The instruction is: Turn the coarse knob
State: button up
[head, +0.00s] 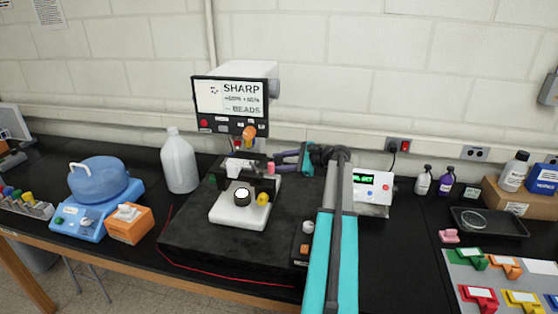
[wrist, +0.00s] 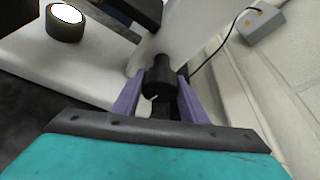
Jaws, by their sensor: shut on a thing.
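The microscope (head: 240,211) has a white base, a black stage and a screen (head: 230,97) reading "SHARP" and "BEADS". In the wrist view, a black round knob (wrist: 158,84) sticks out from the microscope's white body (wrist: 196,36). My gripper (wrist: 158,95) has its two purple fingers on either side of this knob and is shut on it. In the head view my gripper (head: 283,161) reaches in from the right, beside the microscope's column. The knob is not clear in that view. A yellow knob (head: 263,199) shows on the base's right side.
The microscope stands on a dark slab (head: 190,240). A white jug (head: 179,161), a blue device (head: 98,185) and an orange box (head: 130,223) stand to its left. A white box with a green display (head: 372,188) stands to the right, close behind my arm.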

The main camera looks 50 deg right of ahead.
jog(key=o, duration=1)
jog(key=shift+s, duration=0.1)
jog(key=b+v, duration=0.4)
jog(key=v, duration=0.9)
jog(key=shift+s+d+r+b, duration=0.1)
jog(key=shift+s+b, duration=0.25)
dwell(0.6)
